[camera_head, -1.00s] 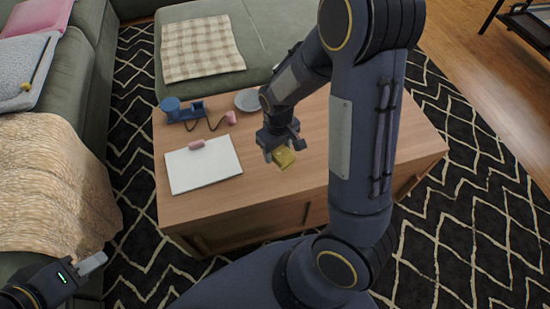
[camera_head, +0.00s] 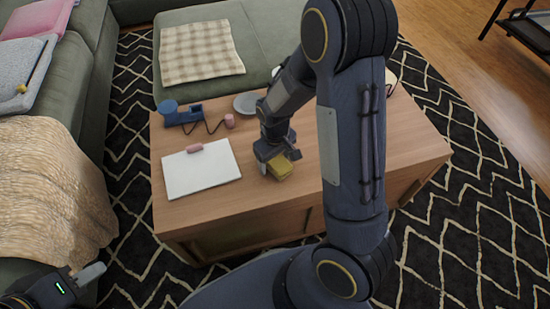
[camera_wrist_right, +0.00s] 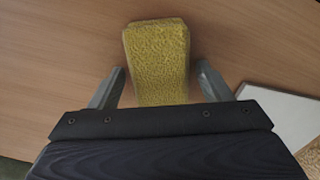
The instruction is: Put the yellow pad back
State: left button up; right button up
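The yellow pad (camera_head: 281,169) is a small thick block at the middle of the wooden table, below my right gripper (camera_head: 278,162). In the right wrist view the yellow pad (camera_wrist_right: 160,55) lies between the two fingers of my right gripper (camera_wrist_right: 162,75), with a narrow gap on each side. The fingers are open around it, and its far end reaches beyond the fingertips. Its underside is hidden. My left gripper (camera_head: 88,274) is at the lower left, away from the table; one finger shows clearly, so its opening is unclear.
On the wooden table (camera_head: 235,205) lie a white board (camera_head: 200,172) with a pink block (camera_head: 195,147), a blue device (camera_head: 181,113) with a cord and pink piece (camera_head: 229,121), and a grey plate (camera_head: 246,103). Green sofa sections (camera_head: 88,75) border the left and back.

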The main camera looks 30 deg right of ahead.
aim_at(275, 159)
jog(key=shift+o, duration=0.2)
notch_tip(275, 159, up, 12)
jog(key=p, duration=0.6)
jog(key=s+a+r+m+t+y, duration=0.3)
jog(key=s+a+r+t, duration=0.1)
jog(key=s+r, duration=1)
jog(key=s+t, duration=0.1)
jog(key=s, duration=0.1)
jog(key=shift+s+t+y, duration=0.3)
jog(key=shift+s+y, duration=0.1)
jog(key=shift+a+r, duration=0.1)
notch_tip(275, 159, up, 27)
jog(key=p, duration=2.6)
jog(key=shift+p, duration=0.4)
jog(key=shift+r, duration=0.1)
